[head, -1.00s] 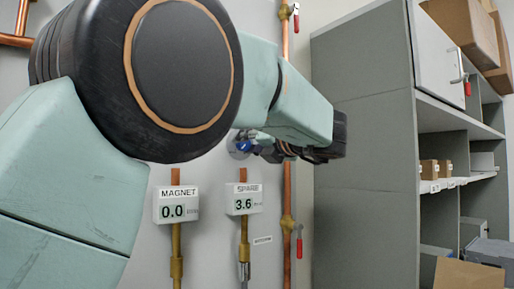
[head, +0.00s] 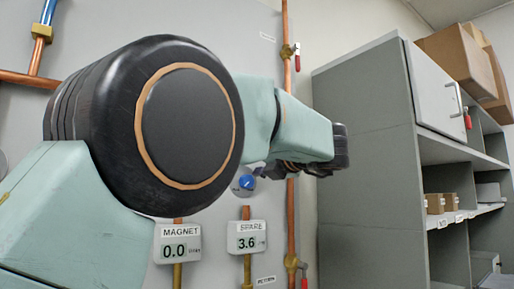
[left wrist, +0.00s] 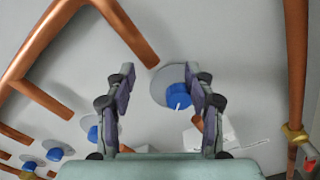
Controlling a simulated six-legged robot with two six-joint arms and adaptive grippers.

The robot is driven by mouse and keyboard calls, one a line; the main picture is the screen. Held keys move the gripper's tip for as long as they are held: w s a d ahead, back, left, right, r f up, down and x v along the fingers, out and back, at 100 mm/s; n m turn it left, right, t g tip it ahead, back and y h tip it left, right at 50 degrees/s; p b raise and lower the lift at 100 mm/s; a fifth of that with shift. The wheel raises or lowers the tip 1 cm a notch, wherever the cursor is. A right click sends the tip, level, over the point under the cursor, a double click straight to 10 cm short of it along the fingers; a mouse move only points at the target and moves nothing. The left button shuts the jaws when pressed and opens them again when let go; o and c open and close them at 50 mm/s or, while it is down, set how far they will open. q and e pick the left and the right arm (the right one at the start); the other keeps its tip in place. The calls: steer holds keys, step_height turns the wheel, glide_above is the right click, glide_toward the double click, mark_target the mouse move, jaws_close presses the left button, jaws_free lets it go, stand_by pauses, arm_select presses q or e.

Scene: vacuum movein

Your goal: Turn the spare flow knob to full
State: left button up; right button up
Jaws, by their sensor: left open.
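The spare flow knob (head: 246,182) is blue with a white mark on a round grey plate, on the wall above the SPARE display (head: 246,237), which reads 3.6. In the left wrist view the blue knob (left wrist: 178,96) shows between the fingers of my left gripper (left wrist: 158,76), closer to the right-hand finger. The gripper is open, with its fingers spread. I cannot tell how far the fingertips are from the knob. In the head view my own arm hides part of the gripper. My right gripper is in neither view.
The MAGNET display (head: 180,243) reads 0.0, left of the SPARE display. A copper pipe with a red-handled valve (head: 291,262) runs right of the knob. More blue knobs (left wrist: 92,132) and copper pipes (left wrist: 124,30) line the wall. A grey shelf unit (head: 372,150) stands at right.

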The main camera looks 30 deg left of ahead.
arm_select(q)
steer(key=shift+r, duration=2.85)
steer(key=shift+d, duration=0.1)
